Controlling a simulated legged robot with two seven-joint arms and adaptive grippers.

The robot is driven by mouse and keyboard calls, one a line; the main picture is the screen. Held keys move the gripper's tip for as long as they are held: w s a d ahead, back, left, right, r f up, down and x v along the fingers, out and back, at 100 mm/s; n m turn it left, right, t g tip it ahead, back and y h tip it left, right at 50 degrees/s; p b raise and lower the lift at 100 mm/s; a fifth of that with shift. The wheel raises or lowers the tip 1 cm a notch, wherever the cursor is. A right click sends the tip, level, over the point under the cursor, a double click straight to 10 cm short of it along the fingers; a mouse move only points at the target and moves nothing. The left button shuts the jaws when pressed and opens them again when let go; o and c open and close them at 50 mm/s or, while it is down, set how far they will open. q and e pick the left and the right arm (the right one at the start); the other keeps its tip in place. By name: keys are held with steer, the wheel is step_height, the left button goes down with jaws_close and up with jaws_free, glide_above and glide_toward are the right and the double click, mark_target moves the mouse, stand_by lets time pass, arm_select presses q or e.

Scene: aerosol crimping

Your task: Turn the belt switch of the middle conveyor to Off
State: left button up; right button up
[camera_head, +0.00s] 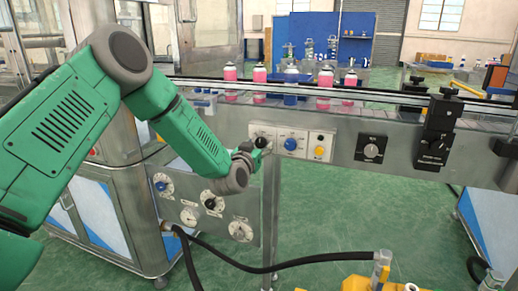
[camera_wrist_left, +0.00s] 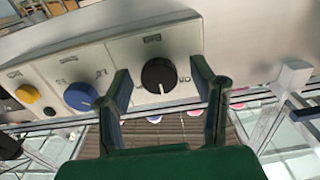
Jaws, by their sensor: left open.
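The conveyor's front face carries a pale control panel with a black rotary knob (camera_head: 261,141), a blue knob (camera_head: 291,144) and a yellow button (camera_head: 319,151). My left gripper (camera_head: 252,150) is at the panel's left end by the black knob, partly hidden behind my wrist. In the left wrist view the panel looks upside down. There the open fingers of my left gripper (camera_wrist_left: 161,82) stand either side of the black knob (camera_wrist_left: 159,75), with gaps visible on both sides. The blue knob (camera_wrist_left: 80,96) is just outside the left finger. The knob labels are too small to read.
Pink-filled bottles (camera_head: 325,78) stand on the conveyor above the panel. Another black switch (camera_head: 371,150) and a black clamp bracket (camera_head: 437,130) are farther right. A panel of dials (camera_head: 210,203) is below my forearm. A black hose (camera_head: 290,263) crosses lower down.

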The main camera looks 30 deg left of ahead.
arm_select(q)
steer(key=shift+d, duration=0.1)
steer(key=c, duration=1.1)
steer(key=shift+c, duration=0.2)
steer(key=shift+n, duration=0.3)
steer(key=n, duration=0.3)
steer(key=shift+n, duration=0.4)
steer(key=n+b, duration=0.1)
steer(key=n, duration=0.4)
steer(key=shift+n, duration=0.4)
